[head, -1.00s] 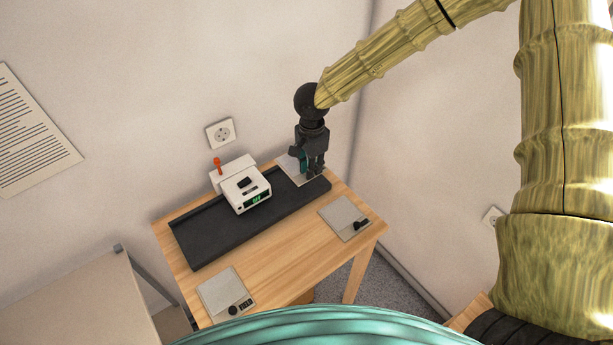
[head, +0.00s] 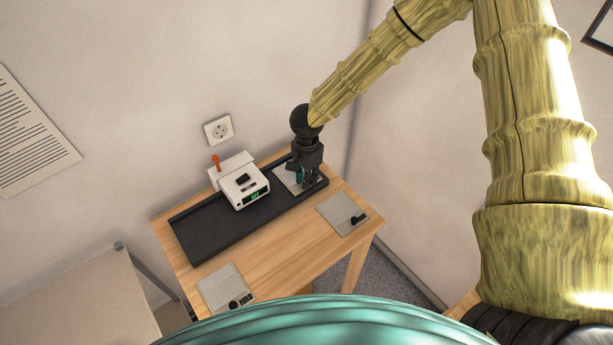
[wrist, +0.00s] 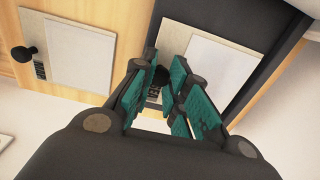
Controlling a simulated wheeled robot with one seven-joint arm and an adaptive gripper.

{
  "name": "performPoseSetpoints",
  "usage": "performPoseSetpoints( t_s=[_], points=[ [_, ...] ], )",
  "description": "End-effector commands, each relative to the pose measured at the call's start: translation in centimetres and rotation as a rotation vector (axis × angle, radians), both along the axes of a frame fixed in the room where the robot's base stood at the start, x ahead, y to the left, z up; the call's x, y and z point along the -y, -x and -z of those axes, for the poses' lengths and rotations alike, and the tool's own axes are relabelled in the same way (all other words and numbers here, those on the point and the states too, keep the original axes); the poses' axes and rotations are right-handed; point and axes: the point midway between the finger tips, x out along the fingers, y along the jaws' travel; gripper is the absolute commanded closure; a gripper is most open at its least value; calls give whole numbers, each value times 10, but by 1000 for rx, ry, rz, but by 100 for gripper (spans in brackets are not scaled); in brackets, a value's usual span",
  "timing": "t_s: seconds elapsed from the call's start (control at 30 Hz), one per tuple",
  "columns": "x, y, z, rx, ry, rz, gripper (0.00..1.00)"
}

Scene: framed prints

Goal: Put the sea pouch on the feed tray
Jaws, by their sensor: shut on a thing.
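The sea pouch is a flat pale grey sheet (head: 284,177) with a whiter inner panel, a black knob and a partly hidden label. It also shows below my fingers in the wrist view (wrist: 216,62). My gripper (head: 308,184) points down with its teal-padded fingers (wrist: 162,88) around the knob, shut on it. The feed tray is a long black board (head: 208,240) along the back of the table. The pouch is over its right end, right of the white machine. I cannot tell whether it touches the tray.
A white machine (head: 245,187) with a green display and orange lever stands mid-tray. Two similar pouches lie on the wooden table (head: 280,255): one at front left (head: 221,285), one at right (head: 340,212). A wall rises close behind. Bare wood lies between the pouches.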

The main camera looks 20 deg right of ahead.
Motion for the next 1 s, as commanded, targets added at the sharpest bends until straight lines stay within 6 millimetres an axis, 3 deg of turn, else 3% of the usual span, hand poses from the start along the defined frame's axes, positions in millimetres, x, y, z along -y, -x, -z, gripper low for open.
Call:
performPoseSetpoints(
  t_s=[0.03,0.07,0.17,0.57,0.77,1.0],
  points=[
    [0,0,1,-1,0,0,100],
    [0,0,1,0,0,0,79],
    [0,0,1,0,0,0,63],
    [0,0,-2,1,0,0,63],
    [0,-1,-27,2,-2,2,63],
    [0,0,-72,2,-2,2,63]
  ],
)
